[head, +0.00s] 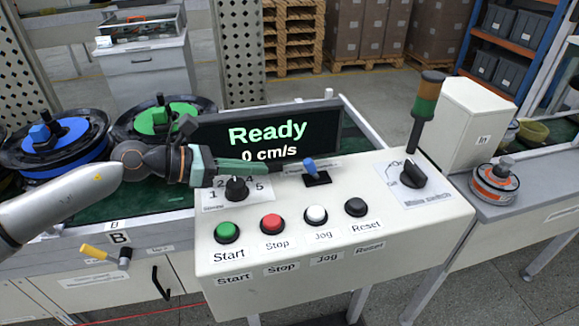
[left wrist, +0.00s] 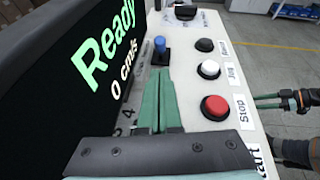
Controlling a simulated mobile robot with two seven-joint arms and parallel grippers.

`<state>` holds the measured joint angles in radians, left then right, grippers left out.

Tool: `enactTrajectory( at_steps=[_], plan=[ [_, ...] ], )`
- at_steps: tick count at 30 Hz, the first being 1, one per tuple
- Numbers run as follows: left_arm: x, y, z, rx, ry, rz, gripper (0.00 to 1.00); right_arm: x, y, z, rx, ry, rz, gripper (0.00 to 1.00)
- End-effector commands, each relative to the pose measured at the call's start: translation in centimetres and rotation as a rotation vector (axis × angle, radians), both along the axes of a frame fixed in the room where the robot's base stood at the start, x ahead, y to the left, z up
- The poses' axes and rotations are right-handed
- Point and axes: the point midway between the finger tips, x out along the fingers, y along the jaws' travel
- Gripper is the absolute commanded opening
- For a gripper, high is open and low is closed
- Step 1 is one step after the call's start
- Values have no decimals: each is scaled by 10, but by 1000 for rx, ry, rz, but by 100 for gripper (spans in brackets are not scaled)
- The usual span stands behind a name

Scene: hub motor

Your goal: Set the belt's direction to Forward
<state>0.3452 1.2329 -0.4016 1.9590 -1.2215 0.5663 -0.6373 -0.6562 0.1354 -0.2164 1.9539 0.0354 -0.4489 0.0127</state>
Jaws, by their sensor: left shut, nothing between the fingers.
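The control box (head: 330,225) has a small lever with a blue knob (head: 310,166) on a black base, just below the display; the label behind it is too small to read. The lever also shows in the left wrist view (left wrist: 160,46), straight ahead of the fingertips. My left gripper (head: 282,167) reaches in from the left, its green fingers shut and empty, with the tips close beside the lever. Whether they touch it I cannot tell. The display (head: 268,140) reads "Ready" and "0 cm/s". My right gripper (left wrist: 268,101) shows only in the left wrist view, its fingers apart, right of the box.
The speed dial (head: 237,189) lies under my left gripper. Green Start (head: 228,232), red Stop (head: 272,224), white Jog (head: 316,215) and black Reset (head: 356,208) buttons line the front. The main switch (head: 412,175) and a signal tower (head: 425,110) stand at the right.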

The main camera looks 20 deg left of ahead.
Motion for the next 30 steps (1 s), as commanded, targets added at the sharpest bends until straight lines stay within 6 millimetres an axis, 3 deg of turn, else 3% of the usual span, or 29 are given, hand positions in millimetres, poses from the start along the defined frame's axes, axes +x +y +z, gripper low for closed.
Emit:
enactTrajectory(
  at_steps=[6,15,30],
  plan=[
    [22,-27,-8,-3,-3,-4,0,-4,-7,8,-8,-1,-13,49],
    [45,-53,-24,-1,-1,-2,0,-10,-16,5,-20,12,-27,49],
    [49,-58,-28,2,-1,-2,0,-9,-15,7,-17,6,-28,49]
  ],
)
